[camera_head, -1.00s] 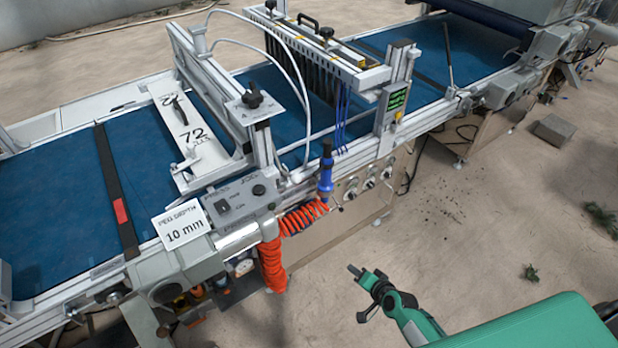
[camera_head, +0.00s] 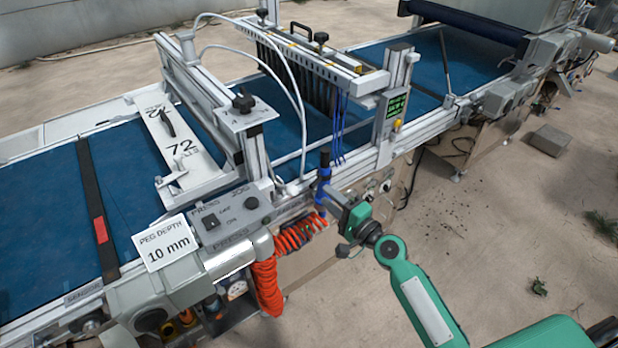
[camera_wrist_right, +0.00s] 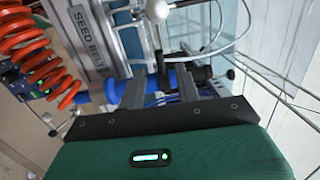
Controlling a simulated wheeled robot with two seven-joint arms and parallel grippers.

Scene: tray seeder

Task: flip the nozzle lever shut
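A blue hand nozzle (camera_head: 324,172) stands upright at the front rail of the seeder, with an orange coiled hose (camera_head: 265,285) beside it. In the right wrist view the blue nozzle (camera_wrist_right: 108,91) lies across the picture, just beyond my fingers. I cannot pick out its lever for certain. My right gripper (camera_head: 328,197) is at the nozzle, its grey fingers reaching toward it from the right. In the wrist view the fingers of this gripper (camera_wrist_right: 163,87) stand apart, with blue showing between them; contact is unclear. My left gripper is out of view.
The front rail (camera_head: 425,130) runs close behind the nozzle. A control box (camera_head: 235,215) and a "10 mm" card (camera_head: 165,243) are to the left. A green display (camera_head: 396,106) stands behind on the right. The floor (camera_head: 490,245) at right is mostly clear.

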